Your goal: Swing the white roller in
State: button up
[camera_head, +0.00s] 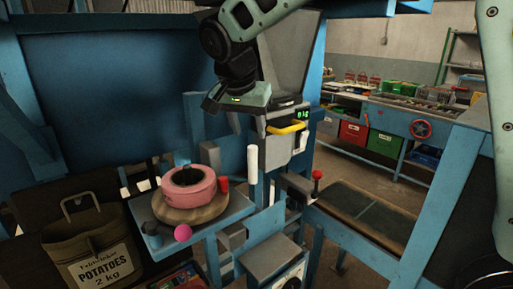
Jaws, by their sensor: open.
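An upright white roller (252,164) stands at the centre, to the right of a shelf that bears a pink ring. A second, shorter white cylinder (274,192) stands just right of it and lower; I cannot tell for sure which is the task's roller. My gripper (238,98) hangs above and slightly left of the taller roller, apart from it. It is open, and nothing shows in it; its fingers are hard to make out.
A blue shelf (222,220) holds a pink ring (188,188) on a wooden disc, with a pink ball (182,233) at its front. A potato sack (95,250) stands left. A machine with a yellow handle (287,128) stands behind. A red-knobbed lever (317,175) is at right.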

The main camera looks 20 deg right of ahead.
aim_at(252, 147)
jog(key=p+x, duration=0.2)
jog(key=x, duration=0.7)
jog(key=shift+f+p, duration=0.2)
jog(key=shift+p, duration=0.2)
grip_shut()
